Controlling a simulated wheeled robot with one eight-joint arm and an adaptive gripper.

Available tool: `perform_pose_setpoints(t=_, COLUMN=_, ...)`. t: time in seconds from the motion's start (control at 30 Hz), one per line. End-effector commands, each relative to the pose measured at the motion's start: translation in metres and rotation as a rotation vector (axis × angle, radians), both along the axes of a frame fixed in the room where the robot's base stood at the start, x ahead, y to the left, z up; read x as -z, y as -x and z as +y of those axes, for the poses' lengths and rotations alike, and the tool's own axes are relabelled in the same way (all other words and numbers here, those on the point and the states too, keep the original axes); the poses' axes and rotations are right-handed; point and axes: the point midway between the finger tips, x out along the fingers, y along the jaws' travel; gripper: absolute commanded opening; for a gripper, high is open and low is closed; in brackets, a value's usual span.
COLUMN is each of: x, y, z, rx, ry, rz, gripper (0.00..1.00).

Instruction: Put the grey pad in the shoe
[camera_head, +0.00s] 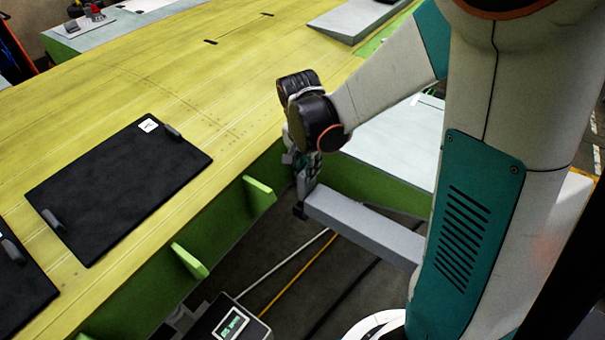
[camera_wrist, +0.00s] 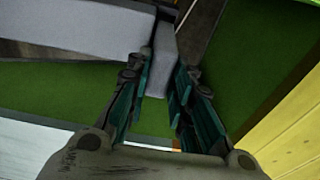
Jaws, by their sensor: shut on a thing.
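The grey pad (camera_head: 365,228) is a long, pale grey bar, with its left end at my gripper (camera_head: 301,195) in the head view. It sticks out to the right, over the dark floor beside the yellow wing panel. In the wrist view my gripper (camera_wrist: 163,80) has its fingers close together, with a grey piece of the pad (camera_wrist: 157,82) between them. The hold is near one end of the pad. I cannot pick out the shoe for certain in either view.
Green brackets (camera_head: 258,193) stick out from the edge of the yellow wing panel (camera_head: 200,85). A black mat (camera_head: 120,185) lies on the panel. A scale-like device with a display (camera_head: 232,322) stands below. A pale surface (camera_head: 395,145) lies behind the arm.

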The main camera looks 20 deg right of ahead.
Motion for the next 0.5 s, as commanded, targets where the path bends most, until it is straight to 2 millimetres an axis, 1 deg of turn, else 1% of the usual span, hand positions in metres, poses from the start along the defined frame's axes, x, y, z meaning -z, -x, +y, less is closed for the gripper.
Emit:
perform_pose_setpoints(t=0.03, x=0.006, y=0.000, z=0.000, rx=0.000, ry=0.000, rz=0.000, gripper=0.00)
perform_pose_setpoints(t=0.17, x=0.012, y=0.000, z=0.000, rx=0.000, ry=0.000, rz=0.000, gripper=0.00)
perform_pose_setpoints(t=0.27, x=0.021, y=0.000, z=0.000, rx=0.000, ry=0.000, rz=0.000, gripper=0.00)
perform_pose_setpoints(t=0.4, x=0.041, y=-0.001, z=0.000, rx=0.000, ry=0.000, rz=0.000, gripper=0.00)
perform_pose_setpoints(t=0.5, x=0.049, y=0.000, z=0.000, rx=0.000, ry=0.000, rz=0.000, gripper=0.00)
